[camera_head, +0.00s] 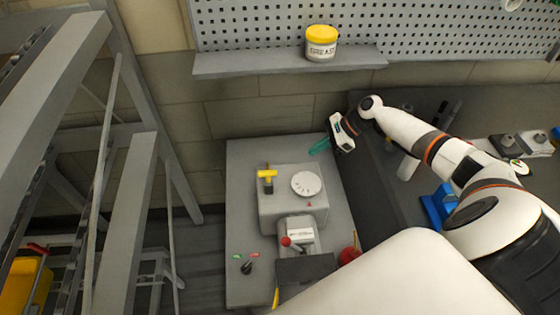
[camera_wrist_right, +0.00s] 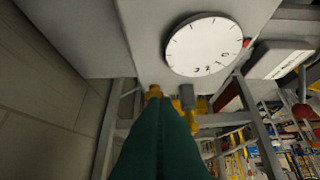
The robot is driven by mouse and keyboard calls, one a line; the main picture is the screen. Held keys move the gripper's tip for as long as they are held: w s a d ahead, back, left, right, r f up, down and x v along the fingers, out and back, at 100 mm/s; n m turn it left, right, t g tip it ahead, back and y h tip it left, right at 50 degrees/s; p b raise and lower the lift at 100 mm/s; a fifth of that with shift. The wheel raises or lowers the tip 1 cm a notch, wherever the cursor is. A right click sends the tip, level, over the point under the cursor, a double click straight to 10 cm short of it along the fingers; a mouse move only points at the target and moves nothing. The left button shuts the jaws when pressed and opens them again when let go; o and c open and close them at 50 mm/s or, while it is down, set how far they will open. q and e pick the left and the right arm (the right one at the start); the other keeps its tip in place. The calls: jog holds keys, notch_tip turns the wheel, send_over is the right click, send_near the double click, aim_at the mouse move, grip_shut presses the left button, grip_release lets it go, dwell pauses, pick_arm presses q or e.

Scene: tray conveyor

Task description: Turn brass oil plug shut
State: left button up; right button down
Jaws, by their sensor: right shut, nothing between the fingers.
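A yellow T-shaped piece (camera_head: 267,175), which looks like the brass oil plug, stands on the grey box (camera_head: 290,212) left of a white dial (camera_head: 307,184). In the right wrist view, yellow parts (camera_wrist_right: 202,104) and a grey post show just beyond the fingertips, partly hidden by them; the dial (camera_wrist_right: 203,46) is above. How far the plug is turned cannot be told. My right gripper (camera_head: 319,147) is shut and empty, with teal fingers, above the bench's back right edge and apart from the plug. Its fingers (camera_wrist_right: 158,110) fill the lower middle of the wrist view. My left gripper is not in view.
The grey bench (camera_head: 245,205) also holds a red-knobbed lever (camera_head: 287,242) and a small black switch (camera_head: 247,267). A yellow-lidded tub (camera_head: 321,43) stands on the wall shelf. A dark conveyor edge lies right of the bench, and a metal frame (camera_head: 125,220) stands at left.

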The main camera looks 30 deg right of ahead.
jog(key=b+x, duration=0.8)
jog(key=x, duration=0.1)
jog(key=shift+w+d+f, duration=0.1)
jog(key=shift+f, duration=0.4)
jog(key=w+a+b, duration=0.1)
jog(key=a+b, duration=0.1)
jog(key=a, duration=0.1)
jog(key=shift+w, duration=0.35)
jog(key=shift+w+a, duration=0.25)
jog(key=shift+a, duration=0.35)
jog(key=shift+r, duration=0.1)
